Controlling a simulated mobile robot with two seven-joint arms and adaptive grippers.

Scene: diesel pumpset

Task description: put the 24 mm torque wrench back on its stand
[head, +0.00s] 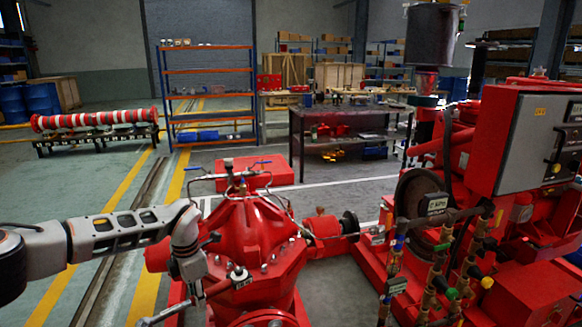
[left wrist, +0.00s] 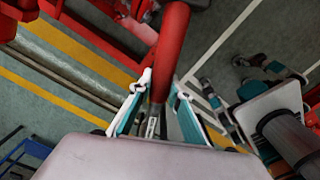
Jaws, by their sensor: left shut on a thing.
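My left gripper (head: 193,297) hangs low in front of the red pump in the head view. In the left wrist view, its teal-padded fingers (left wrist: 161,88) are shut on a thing. A grey metal bar, which looks like the torque wrench (head: 172,313), runs from the gripper down to the left. A thin grey part shows between the fingers in the wrist view. A red cylinder (left wrist: 172,40) lines up with the fingertips; I cannot tell whether it belongs to the wrench. My right gripper (left wrist: 222,76) is open and empty in the wrist view. I cannot make out the stand.
The red pump (head: 250,245) stands close beside my left gripper. The red engine set with its control box (head: 525,140) fills the right. A dark workbench (head: 345,112) and an orange-framed rack (head: 210,85) stand behind. The floor at left is mostly clear.

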